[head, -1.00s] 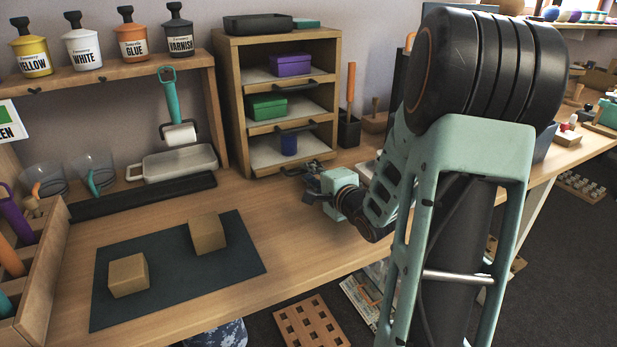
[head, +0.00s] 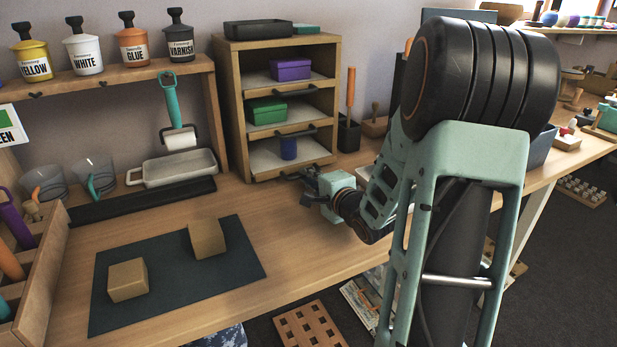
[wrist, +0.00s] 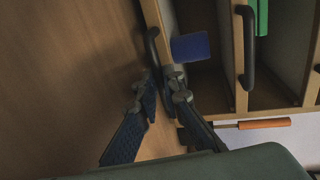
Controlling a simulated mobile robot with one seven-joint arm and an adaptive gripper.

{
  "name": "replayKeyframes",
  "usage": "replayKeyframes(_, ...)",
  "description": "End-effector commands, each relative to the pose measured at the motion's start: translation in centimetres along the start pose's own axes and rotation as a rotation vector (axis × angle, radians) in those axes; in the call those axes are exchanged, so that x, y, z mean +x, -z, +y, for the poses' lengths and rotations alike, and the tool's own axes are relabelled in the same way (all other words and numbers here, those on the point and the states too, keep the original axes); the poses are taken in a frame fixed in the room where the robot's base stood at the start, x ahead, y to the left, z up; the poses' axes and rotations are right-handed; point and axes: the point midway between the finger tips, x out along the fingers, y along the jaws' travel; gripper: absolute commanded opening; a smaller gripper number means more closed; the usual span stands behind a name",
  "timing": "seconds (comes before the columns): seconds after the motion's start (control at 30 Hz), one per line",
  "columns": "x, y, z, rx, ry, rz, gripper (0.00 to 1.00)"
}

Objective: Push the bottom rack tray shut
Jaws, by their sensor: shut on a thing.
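The wooden rack (head: 229,95) stands at the back of the bench with three trays. The fingers hide part of the handle.
A green box (head: 267,111) sits in the middle tray and a purple box (head: 290,68) in the top one. An orange-handled tool (head: 350,92) stands in a dark holder right of the rack. Two tan blocks lie on a dark mat (head: 170,285); the bench before the rack is clear.

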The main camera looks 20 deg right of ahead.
Motion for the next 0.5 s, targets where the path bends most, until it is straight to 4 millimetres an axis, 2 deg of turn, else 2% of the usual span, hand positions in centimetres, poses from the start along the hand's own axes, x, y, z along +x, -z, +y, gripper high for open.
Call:
replayKeyframes(0.27, 2.6, 0.0, -0.8, 0.001, 0.000, -0.002, 0.00)
replayKeyframes(0.5, 2.9, 0.0, -0.8, 0.000, 0.004, -0.001, 0.00)
